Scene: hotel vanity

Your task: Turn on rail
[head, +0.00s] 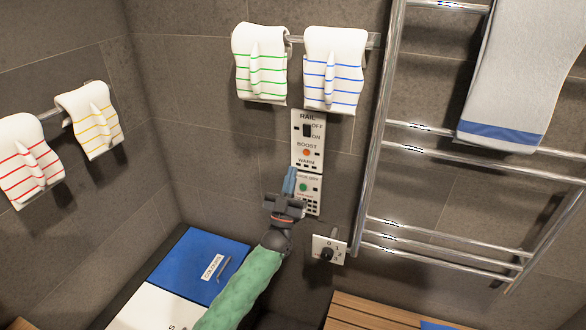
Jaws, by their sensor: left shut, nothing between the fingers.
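The rail panel (301,148) is a white plate on the tiled wall, marked RAIL, OFF, ON, BOOST and WARM. Its dark switch (307,130) sits beside the OFF and ON words; its position is too small to tell. An orange button (307,153) lies below it. My left gripper (289,180) is shut and empty, fingertips pointing up, in front of the left edge of a lower white panel (314,202) with a green button (303,187). It partly hides that panel. Whether it touches is unclear. The chrome towel rail (377,130) stands to the right. My right gripper is not in view.
A white dial plate (329,249) numbered 0 to 3 is right of my wrist. Striped towels hang above the panel (260,65) and on the left wall (90,118). A grey towel (515,75) hangs on the rail. A blue-lidded bin (200,262) and wooden slats (365,315) lie below.

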